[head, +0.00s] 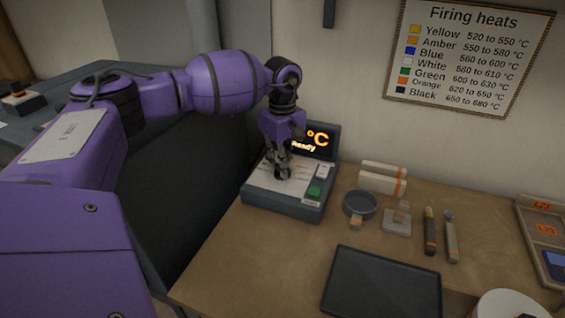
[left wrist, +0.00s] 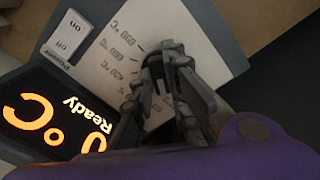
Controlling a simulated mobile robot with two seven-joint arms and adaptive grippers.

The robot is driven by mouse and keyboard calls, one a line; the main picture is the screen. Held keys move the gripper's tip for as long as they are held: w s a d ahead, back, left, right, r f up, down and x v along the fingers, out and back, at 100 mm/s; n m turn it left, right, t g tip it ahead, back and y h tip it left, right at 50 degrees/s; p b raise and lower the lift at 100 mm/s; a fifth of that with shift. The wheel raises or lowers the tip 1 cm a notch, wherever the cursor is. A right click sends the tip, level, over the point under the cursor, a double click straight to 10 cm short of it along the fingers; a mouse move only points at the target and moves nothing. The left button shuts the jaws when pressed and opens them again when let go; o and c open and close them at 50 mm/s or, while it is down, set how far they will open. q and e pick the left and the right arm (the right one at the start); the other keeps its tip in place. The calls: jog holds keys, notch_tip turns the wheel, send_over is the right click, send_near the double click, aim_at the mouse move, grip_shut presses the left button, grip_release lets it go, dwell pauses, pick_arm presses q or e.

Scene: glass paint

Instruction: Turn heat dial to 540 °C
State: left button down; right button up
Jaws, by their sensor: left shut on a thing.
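The heat control box (head: 262,200) stands at the back left of the wooden table, with a pale scale plate on top. In the left wrist view the display (left wrist: 50,120) shows only a last 0, "°C" and "Ready". My left gripper (head: 281,172) points down at the plate and is shut on the dark dial (left wrist: 158,68), which is mostly hidden between its fingers (left wrist: 165,85). Printed marks fan out around the dial. My right gripper is not in view.
The firing heats chart (head: 470,55) hangs above.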

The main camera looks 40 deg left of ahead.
pick_arm(q)
jog(key=c, duration=1.7)
grip_release()
notch_tip(320, 180, up, 12)
jog(key=shift+r, duration=0.1)
jog(key=shift+f, duration=0.2)
